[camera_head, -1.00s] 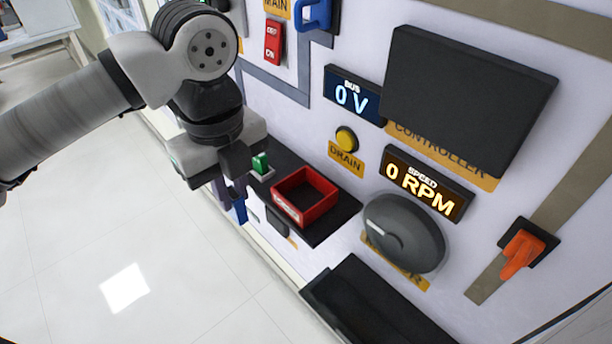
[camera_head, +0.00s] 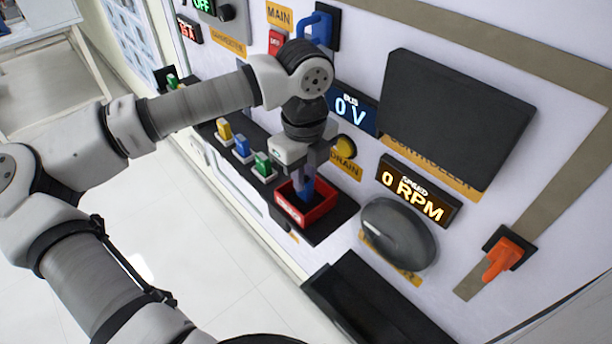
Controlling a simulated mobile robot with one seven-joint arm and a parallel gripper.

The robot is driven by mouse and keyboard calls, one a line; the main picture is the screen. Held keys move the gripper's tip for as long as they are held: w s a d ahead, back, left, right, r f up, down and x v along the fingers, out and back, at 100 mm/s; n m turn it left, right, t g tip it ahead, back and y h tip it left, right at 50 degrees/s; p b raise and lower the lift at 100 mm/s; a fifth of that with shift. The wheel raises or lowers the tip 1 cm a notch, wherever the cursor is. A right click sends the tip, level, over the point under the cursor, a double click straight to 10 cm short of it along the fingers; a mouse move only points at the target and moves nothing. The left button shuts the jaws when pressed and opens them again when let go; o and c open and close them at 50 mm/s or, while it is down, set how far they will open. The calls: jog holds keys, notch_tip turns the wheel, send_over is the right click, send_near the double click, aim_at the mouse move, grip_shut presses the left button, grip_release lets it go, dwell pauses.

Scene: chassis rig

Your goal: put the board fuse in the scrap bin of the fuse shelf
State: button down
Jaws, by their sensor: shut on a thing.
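The red scrap bin (camera_head: 322,209) stands open at the right end of the black fuse shelf (camera_head: 343,212). My gripper (camera_head: 305,177) points down over the bin and is shut on a blue fuse (camera_head: 307,188). The fuse's lower end reaches into the bin opening. Whether it touches the bin floor cannot be told. The fingers hide part of the fuse.
A yellow fuse (camera_head: 224,130), another blue fuse (camera_head: 242,146) and a green fuse (camera_head: 263,164) stand on the shelf left of the bin. The yellow drain button (camera_head: 347,146) is close behind my gripper.

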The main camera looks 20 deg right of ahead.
aim_at(306, 177)
jog(key=shift+f, duration=0.7)
jog(key=shift+d+f+p, duration=0.15)
jog(key=shift+p, duration=0.35)
jog(key=shift+f, duration=0.25)
jog(key=shift+f+b, duration=0.2)
jog(key=shift+b, duration=0.1)
jog(key=c, duration=1.4)
grip_release()
jog(key=shift+r, duration=0.2)
notch_tip(306, 177, up, 12)
jog(key=shift+b, duration=0.65)
